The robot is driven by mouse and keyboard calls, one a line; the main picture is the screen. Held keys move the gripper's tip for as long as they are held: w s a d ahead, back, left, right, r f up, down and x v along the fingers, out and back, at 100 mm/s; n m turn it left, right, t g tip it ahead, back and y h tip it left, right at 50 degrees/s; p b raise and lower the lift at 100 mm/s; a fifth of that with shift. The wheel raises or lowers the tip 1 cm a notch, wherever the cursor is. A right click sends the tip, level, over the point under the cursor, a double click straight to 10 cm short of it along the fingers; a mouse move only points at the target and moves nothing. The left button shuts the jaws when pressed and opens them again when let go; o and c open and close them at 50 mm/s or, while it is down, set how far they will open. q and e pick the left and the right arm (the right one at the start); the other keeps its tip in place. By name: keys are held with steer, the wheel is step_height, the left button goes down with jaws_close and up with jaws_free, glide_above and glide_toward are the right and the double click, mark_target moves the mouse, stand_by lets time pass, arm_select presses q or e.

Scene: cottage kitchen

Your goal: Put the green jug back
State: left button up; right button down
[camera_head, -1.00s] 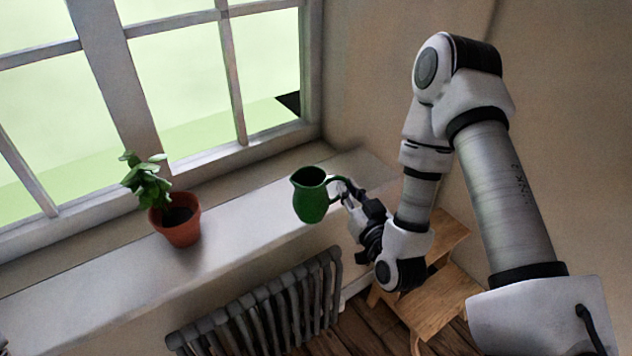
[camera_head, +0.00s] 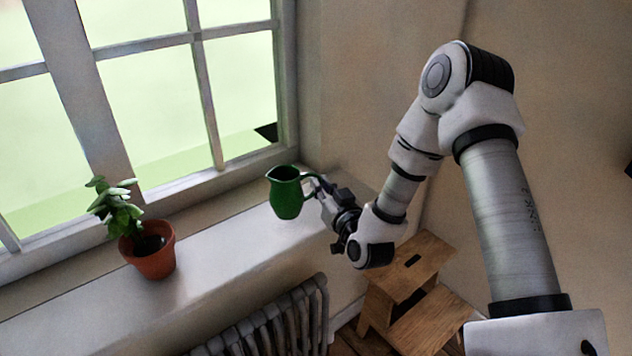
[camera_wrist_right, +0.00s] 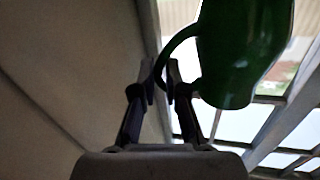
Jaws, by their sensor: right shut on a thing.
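The green jug (camera_head: 286,194) is upright at the window sill (camera_head: 221,251), toward the sill's right end in the head view. My right gripper (camera_head: 318,184) is shut on the jug's handle, on the jug's right side. In the right wrist view the green jug (camera_wrist_right: 240,50) fills the upper right, and the fingers of my right gripper (camera_wrist_right: 162,82) close around its handle. I cannot tell from these frames whether the jug's base touches the sill or hangs just above it. My left gripper is not in view.
A potted plant (camera_head: 150,254) in a terracotta pot stands on the sill at left. A radiator (camera_head: 270,330) is below the sill. A wooden step stool (camera_head: 408,270) stands on the floor under my right arm. The sill between plant and jug is clear.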

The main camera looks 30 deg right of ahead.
steer(key=w+f+p, duration=0.1)
steer(key=w+d+f, duration=0.1)
steer(key=w, duration=0.1)
steer(key=w+d+f+p, duration=0.1)
steer(key=w, duration=0.1)
steer(key=shift+w+f+p, duration=0.15)
steer(key=shift+w+p, duration=0.05)
steer(key=shift+p, duration=0.1)
steer(key=shift+w+f, duration=0.1)
steer(key=shift+f, duration=0.3)
steer(key=shift+f, duration=0.1)
steer(key=c, duration=1.6)
jaws_free()
steer(key=shift+f, duration=0.1)
steer(key=shift+c, duration=0.2)
steer(key=o, duration=0.4)
steer(key=shift+o, duration=0.2)
